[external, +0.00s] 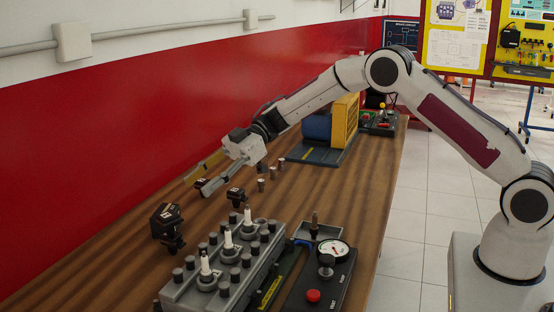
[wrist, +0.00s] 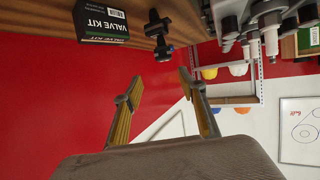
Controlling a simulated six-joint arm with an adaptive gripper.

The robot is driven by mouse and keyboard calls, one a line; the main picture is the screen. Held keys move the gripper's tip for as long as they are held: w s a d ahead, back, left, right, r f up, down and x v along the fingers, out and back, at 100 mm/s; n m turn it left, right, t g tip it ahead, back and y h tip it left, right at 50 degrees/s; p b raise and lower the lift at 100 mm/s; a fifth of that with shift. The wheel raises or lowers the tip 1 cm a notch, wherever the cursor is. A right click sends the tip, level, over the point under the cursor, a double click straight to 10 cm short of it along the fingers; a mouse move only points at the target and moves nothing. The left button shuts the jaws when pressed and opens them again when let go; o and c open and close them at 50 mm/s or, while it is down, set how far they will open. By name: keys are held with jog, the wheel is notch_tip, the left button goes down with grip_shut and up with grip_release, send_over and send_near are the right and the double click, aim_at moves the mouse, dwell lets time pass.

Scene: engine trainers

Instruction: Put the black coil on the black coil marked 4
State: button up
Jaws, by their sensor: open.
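My gripper (external: 197,186) is open and empty above the far left part of the wooden bench; its two yellowish fingers (wrist: 160,77) also show spread apart in the wrist view. A black coil (external: 173,240) is beside the black box on the bench, and a black coil also shows beyond the fingertips in the wrist view (wrist: 158,30). Another black piece with a pale label (external: 236,195) is right of the gripper. A small dark labelled piece (external: 201,184) is close to the fingertips, partly hidden. I cannot read a 4 on any of them.
A black valve kit box (external: 164,215) shows its lettering in the wrist view (wrist: 102,22). A grey block (external: 190,292) with white spark plugs and several black knobs fills the front. A gauge panel (external: 322,275) is right of it. Small metal cylinders (external: 272,172) stand behind. A red wall borders the left.

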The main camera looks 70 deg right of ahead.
jog(key=w+d+r+m+t+h, duration=0.2)
jog(key=r+t+h, duration=0.15)
jog(key=r, duration=0.55)
jog(key=w+d+r+m+t+h, duration=0.1)
jog(key=d+r+m+t+h, duration=0.2)
jog(key=r, duration=0.7)
jog(key=s+d+r+m+t+h, duration=0.35)
jog(key=s+d+r+h, duration=0.35)
jog(key=s, duration=0.3)
jog(key=s+d+m+g, duration=0.3)
jog(key=s, duration=0.6)
jog(key=s+a+f+g, duration=0.2)
jog(key=s+f, duration=0.3)
jog(key=s, duration=0.6)
jog(key=s+a+f+m+g, duration=0.1)
jog(key=s+f, duration=0.4)
jog(key=s, duration=0.6)
jog(key=s+a+f+m+g+y, duration=0.1)
jog(key=s+a+f+g, duration=0.3)
jog(key=s, duration=0.7)
jog(key=shift+s+f, duration=0.15)
jog(key=shift+f, duration=0.55)
